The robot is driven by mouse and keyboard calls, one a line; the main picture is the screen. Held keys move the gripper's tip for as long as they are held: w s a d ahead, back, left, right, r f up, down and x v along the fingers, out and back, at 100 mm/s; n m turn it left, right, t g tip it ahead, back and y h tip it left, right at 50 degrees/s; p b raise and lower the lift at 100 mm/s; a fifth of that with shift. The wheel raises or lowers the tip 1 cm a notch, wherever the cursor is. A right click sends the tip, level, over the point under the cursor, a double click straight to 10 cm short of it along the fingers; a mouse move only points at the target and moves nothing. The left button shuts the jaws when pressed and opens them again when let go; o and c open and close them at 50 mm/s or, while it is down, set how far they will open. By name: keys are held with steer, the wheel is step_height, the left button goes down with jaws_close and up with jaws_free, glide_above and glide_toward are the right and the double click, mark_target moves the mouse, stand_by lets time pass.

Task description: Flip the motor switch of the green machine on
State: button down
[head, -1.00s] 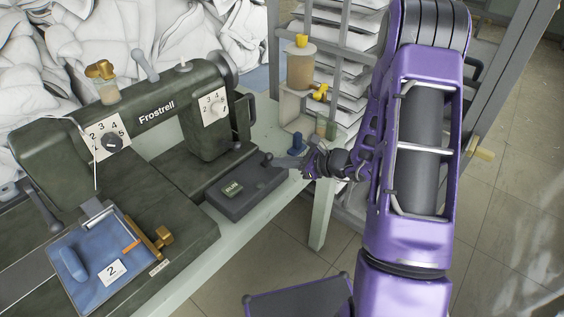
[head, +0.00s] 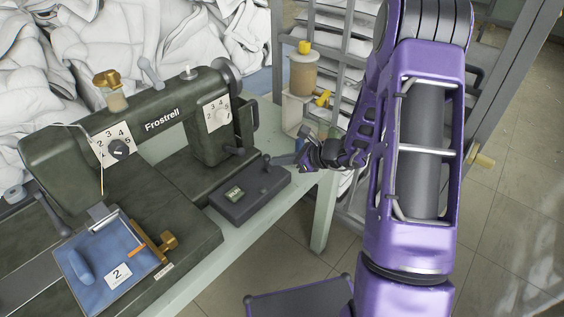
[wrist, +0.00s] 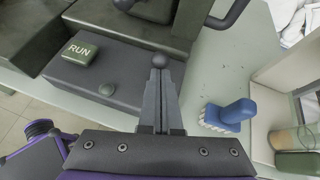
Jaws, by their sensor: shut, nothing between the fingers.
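The green machine (head: 70,155) marked "Frostrell" stands on the table at left in the head view. A dark switch box (head: 225,207) sits at its right end; the box also fills the upper left of the wrist view (wrist: 120,75). It carries a green plate (wrist: 80,52) reading "RUN" and a small round green lamp or button (wrist: 106,90). A dark ball knob (wrist: 160,61) shows right at my fingertips; its stem is hidden. My gripper (head: 272,160) is shut and empty, reaching in from the right over the box's right end. I cannot tell whether it touches the knob.
A container with a yellow cap (head: 304,75) stands behind. White duvets (head: 60,60) are heaped behind the machine.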

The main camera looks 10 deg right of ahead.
mark_target(268, 154)
steer(key=shift+w+a+r+g+h, duration=0.3)
steer(key=shift+r+g, duration=0.1)
steer(key=shift+r, duration=0.1)
steer(key=shift+w+a, duration=0.15)
steer(key=shift+w, duration=0.15)
steer(key=shift+w+a+r+b, duration=0.1)
steer(key=shift+w+a+b, duration=0.25)
steer(key=shift+w, duration=0.1)
steer(key=shift+w+a+r, duration=0.2)
steer(key=shift+a, duration=0.05)
steer(key=shift+r, duration=0.1)
steer(key=shift+s+d+r, duration=0.1)
steer(key=shift+d, duration=0.15)
steer(key=s+d+r+p, duration=0.2)
steer(key=d+r, duration=0.4)
steer(key=r, duration=0.4)
steer(key=shift+s+r+p, duration=0.2)
steer(key=shift+s+p, duration=0.1)
steer(key=shift+s, duration=0.5)
